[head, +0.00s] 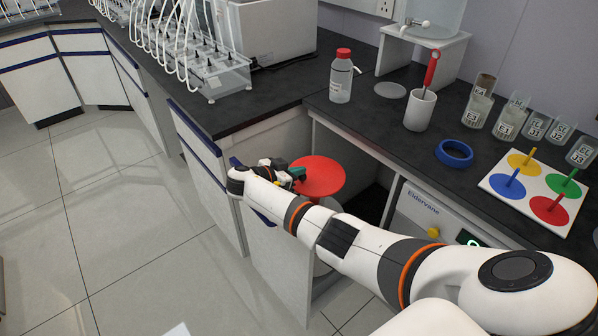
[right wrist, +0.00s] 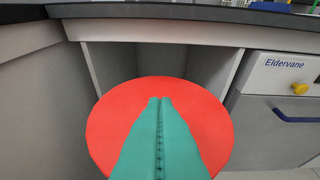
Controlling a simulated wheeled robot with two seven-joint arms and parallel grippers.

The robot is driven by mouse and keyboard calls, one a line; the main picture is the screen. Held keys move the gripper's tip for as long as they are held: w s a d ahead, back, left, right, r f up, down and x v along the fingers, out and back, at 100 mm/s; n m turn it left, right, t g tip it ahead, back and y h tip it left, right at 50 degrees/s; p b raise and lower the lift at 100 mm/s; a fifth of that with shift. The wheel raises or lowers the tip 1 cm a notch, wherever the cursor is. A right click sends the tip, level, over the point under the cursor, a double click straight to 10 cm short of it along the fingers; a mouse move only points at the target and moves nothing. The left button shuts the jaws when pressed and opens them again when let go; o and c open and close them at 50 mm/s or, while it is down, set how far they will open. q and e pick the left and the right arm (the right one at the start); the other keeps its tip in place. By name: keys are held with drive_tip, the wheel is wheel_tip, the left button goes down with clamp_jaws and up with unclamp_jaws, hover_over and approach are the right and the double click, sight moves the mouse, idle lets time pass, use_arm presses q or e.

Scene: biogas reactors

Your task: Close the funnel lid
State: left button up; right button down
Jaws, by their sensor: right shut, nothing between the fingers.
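The funnel lid appears as a red disc (head: 322,178) in the open bay under the bench. In the right wrist view the red disc (right wrist: 105,125) spreads broadly behind the fingers. My right gripper (head: 300,173) is at the disc's left side in the head view, with its teal fingers shut and empty. In the right wrist view the shut fingertips (right wrist: 160,99) overlap the disc; I cannot tell whether they touch it. My arm hides part of what is below the disc. My left gripper is not in view.
The dark bench top (head: 395,115) overhangs the bay. A cabinet marked Eldervane (head: 420,212) stands to the right, with a yellow knob (right wrist: 299,88). A red-capped bottle (head: 341,78), a white cup (head: 419,110) and a blue ring (head: 454,154) stand on the bench. Floor at left is clear.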

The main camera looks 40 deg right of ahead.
drive_tip(key=shift+s+a+f+b, duration=0.2)
drive_tip(key=shift+f+b, duration=0.1)
drive_tip(key=shift+f, duration=0.15)
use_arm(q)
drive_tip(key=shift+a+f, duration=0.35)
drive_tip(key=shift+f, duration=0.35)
use_arm(e)
drive_tip(key=shift+s+a+f, duration=0.1)
drive_tip(key=shift+a+f, duration=0.05)
drive_tip(key=shift+f, duration=0.1)
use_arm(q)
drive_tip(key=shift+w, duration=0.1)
use_arm(e)
drive_tip(key=shift+a, duration=0.15)
drive_tip(key=v, duration=0.7)
drive_tip(key=r+b+v, duration=0.1)
drive_tip(key=v, duration=0.3)
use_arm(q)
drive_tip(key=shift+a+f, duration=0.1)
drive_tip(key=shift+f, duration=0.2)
use_arm(e)
drive_tip(key=shift+a+r, duration=0.25)
drive_tip(key=shift+a, duration=0.05)
